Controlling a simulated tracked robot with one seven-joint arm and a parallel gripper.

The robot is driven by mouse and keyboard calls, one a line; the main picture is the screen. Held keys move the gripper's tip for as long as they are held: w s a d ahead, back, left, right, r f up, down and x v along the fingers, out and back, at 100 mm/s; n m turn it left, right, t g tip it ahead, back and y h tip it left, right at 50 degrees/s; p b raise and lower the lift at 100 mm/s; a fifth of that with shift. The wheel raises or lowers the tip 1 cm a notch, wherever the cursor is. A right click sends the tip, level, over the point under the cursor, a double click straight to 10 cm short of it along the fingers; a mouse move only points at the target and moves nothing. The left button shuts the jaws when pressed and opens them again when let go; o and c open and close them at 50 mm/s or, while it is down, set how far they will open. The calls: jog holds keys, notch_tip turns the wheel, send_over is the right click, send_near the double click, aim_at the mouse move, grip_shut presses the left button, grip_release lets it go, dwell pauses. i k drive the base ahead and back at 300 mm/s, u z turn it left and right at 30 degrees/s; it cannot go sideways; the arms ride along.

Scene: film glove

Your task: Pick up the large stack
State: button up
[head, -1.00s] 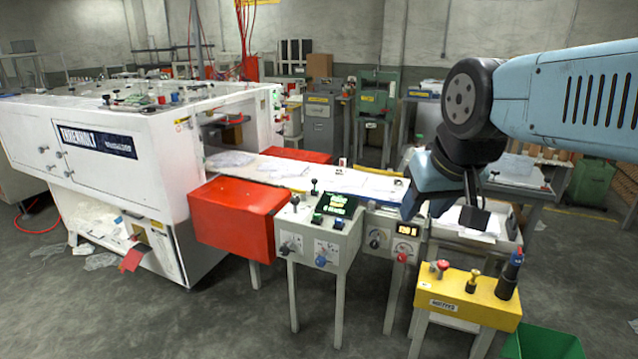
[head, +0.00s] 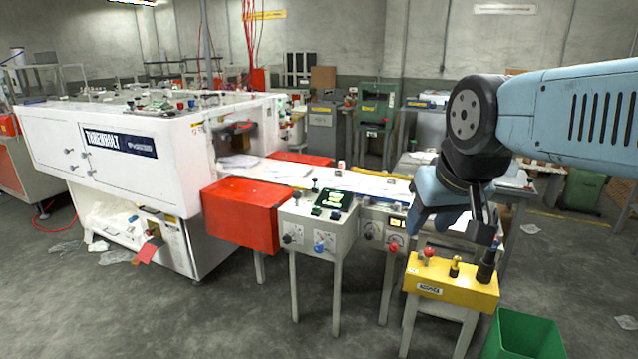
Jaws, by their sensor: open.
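My gripper (head: 450,218) is open and points down at the right, above the right end of the conveyor line. Pale film sheets (head: 461,224) show in part between and behind its fingers, at the line's end; I cannot tell how thick this pile is. A clear film pile (head: 238,161) lies on the conveyor (head: 290,174) by the machine opening, and flat film pieces (head: 345,183) lie further along the belt. I cannot tell which pile is the large stack. Nothing shows held in the gripper.
A white machine (head: 120,150) fills the left, with a red box (head: 245,209) beside it. A control stand (head: 320,235) and a yellow button box (head: 450,280) stand in front of the line. A green bin (head: 525,335) is at the bottom right.

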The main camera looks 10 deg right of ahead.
aim_at(335, 178)
jog(key=z, duration=0.3)
jog(key=i, duration=0.95)
jog(key=u, duration=2.2)
jog(key=i, duration=1.35)
jog(key=z, duration=0.05)
